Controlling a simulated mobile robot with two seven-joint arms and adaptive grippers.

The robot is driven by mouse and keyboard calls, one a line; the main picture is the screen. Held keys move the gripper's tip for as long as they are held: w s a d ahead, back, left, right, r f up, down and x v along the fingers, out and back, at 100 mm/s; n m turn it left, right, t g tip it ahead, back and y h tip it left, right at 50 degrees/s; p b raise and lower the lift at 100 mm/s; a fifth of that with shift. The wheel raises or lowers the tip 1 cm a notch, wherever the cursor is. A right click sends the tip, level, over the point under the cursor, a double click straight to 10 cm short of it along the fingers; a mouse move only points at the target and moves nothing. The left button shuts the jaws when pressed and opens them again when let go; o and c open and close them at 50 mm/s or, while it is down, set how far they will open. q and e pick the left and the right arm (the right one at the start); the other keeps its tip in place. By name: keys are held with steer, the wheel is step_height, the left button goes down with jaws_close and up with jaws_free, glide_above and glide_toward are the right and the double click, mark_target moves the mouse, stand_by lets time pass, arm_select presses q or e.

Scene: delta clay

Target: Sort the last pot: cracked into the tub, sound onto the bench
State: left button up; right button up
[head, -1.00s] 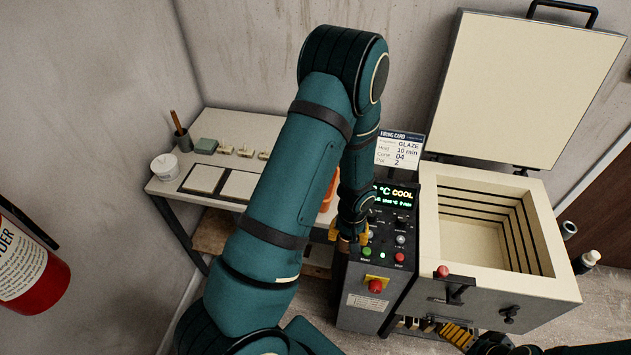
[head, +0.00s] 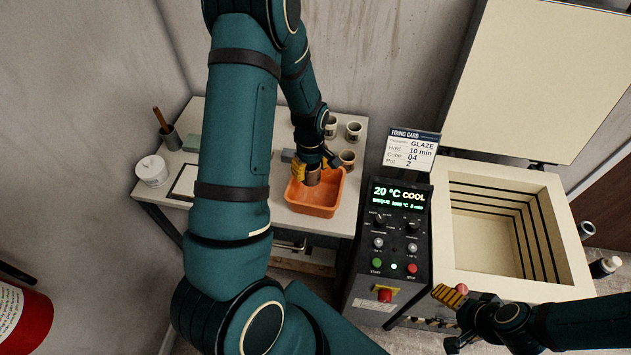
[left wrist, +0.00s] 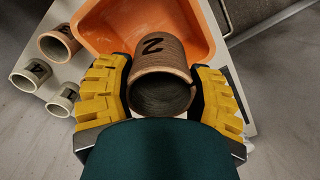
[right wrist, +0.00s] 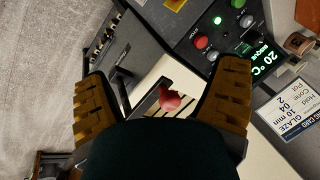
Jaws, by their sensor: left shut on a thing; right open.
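My left gripper (head: 312,170) is shut on a brown pot (left wrist: 162,62) with a dark Z- or 2-like mark. In the left wrist view its open mouth faces the camera; I cannot make out a crack. In the head view the pot (head: 313,178) is at the back part of the orange tub (head: 318,211), overlapping it; its height above the tub floor is unclear. The tub also shows in the left wrist view (left wrist: 108,22). It sits on the bench (head: 343,227). My right gripper (right wrist: 160,95) is open and empty near the kiln's front.
Several other pots (head: 353,132) stand on the bench behind the tub. A white lidded jar (head: 151,171) and a brush cup (head: 169,137) stand at left. The open, empty-looking kiln (head: 490,233) and its control panel (head: 396,235) are at right.

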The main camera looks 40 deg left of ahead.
arm_select(q)
steer(key=shift+w+a, duration=0.1)
steer(key=shift+f+b, duration=0.65)
steer(key=shift+f, duration=0.25)
steer(key=shift+f+b, duration=1.3)
steer(key=shift+f, duration=0.75)
steer(key=o, duration=1.3)
steer(key=shift+o, duration=0.2)
steer(key=shift+r, duration=0.1)
